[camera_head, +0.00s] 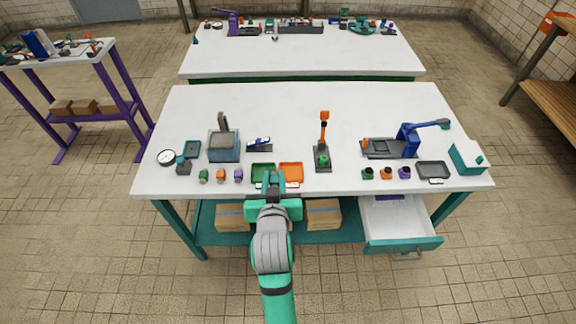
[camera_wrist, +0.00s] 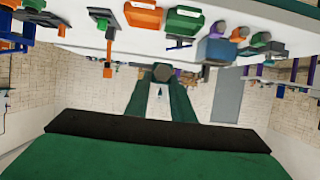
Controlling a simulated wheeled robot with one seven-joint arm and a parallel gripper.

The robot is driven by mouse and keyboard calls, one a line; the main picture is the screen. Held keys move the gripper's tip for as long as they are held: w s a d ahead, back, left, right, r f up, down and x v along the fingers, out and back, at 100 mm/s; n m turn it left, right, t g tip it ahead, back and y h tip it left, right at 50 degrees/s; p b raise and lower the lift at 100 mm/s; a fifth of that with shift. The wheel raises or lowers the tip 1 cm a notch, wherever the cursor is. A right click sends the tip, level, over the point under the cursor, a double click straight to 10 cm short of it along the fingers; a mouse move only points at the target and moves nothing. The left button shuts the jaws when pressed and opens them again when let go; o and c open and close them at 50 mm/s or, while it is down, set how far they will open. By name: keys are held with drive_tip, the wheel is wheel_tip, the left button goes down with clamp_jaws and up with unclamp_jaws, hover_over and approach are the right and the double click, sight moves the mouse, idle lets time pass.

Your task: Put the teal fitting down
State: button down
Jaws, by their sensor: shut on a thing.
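My gripper (camera_head: 273,182) is at the front edge of the near table, in front of the green tray (camera_head: 263,167) and the orange tray (camera_head: 291,167). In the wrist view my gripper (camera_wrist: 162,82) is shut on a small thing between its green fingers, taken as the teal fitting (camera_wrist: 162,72). It looks dark grey-teal end-on, and its full shape is hidden. In the head view the fingers hide it. The wrist view is upside down; the orange tray (camera_wrist: 143,15) and the green tray (camera_wrist: 184,20) show at its top.
Left of the trays stand small green, orange and purple parts (camera_head: 221,175) and a grey-blue machine (camera_head: 224,145). Right are an orange-handled lever stand (camera_head: 323,150), a blue clamp (camera_head: 408,140) and a dark tray (camera_head: 432,169). An open drawer (camera_head: 400,222) juts out front right. The table's back is clear.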

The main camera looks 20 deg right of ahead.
drive_tip(key=w+d+f, duration=0.4)
drive_tip(key=w+d, duration=0.2)
drive_tip(key=w, duration=0.1)
hover_over(291, 175)
wheel_tip(291, 175, down, 5)
drive_tip(key=shift+s+a, duration=0.1)
drive_tip(key=shift+s, duration=0.05)
drive_tip(key=shift+w+f, duration=0.2)
drive_tip(key=shift+f, duration=1.55)
drive_tip(key=shift+f, duration=0.1)
drive_tip(key=c, duration=1.5)
unclamp_jaws()
drive_tip(key=shift+f, duration=0.1)
drive_tip(key=shift+c, duration=0.2)
